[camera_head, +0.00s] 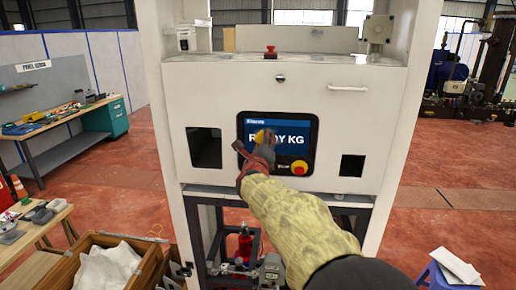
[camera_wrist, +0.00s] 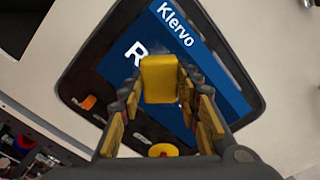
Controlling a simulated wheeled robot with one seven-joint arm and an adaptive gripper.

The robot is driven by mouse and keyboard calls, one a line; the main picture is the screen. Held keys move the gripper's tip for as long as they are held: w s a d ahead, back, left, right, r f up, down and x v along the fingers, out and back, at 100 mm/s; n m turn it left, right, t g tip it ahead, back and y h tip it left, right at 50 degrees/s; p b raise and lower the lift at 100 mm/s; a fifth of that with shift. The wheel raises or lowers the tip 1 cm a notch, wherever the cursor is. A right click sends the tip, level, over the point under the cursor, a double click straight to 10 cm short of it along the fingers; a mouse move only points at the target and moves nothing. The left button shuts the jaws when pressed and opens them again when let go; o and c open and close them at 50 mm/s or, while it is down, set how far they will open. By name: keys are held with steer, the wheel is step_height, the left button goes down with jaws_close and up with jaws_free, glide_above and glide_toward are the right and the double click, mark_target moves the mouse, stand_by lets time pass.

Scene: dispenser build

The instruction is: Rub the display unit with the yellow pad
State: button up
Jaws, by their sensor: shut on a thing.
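The display unit (camera_head: 293,133) is a dark-framed blue screen reading "READY KG", set in the white front of the dispenser. In the wrist view its blue screen (camera_wrist: 222,70) fills the middle, tilted, with "Klervo" at its top. My gripper (camera_head: 262,142) is in front of the screen's left part and hides some letters. It is shut on the yellow pad (camera_wrist: 160,78), which shows between the fingers in the wrist view. The pad lies over the screen; whether it touches the glass I cannot tell. The pad also shows in the head view (camera_head: 260,136).
A yellow-and-red button (camera_head: 299,168) sits at the display's lower right. Square openings (camera_head: 204,148) flank the display, and a handle (camera_head: 348,88) is above right. A wooden crate (camera_head: 150,262) stands at lower left, a blue stool (camera_head: 440,277) at lower right.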

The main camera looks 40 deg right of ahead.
mark_target(287, 139)
steer(key=shift+s+d+b, duration=1.4)
steer(key=shift+s+b, duration=0.15)
steer(key=shift+b, duration=0.65)
steer(key=s+d+b, duration=0.1)
steer(key=s+b, duration=0.1)
steer(key=b, duration=0.1)
steer(key=shift+d+f, duration=0.15)
steer(key=shift+d, duration=0.2)
steer(key=shift+s+d+b, duration=0.4)
steer(key=shift+s+b, duration=0.05)
steer(key=shift+b, duration=0.25)
steer(key=shift+w, duration=0.1)
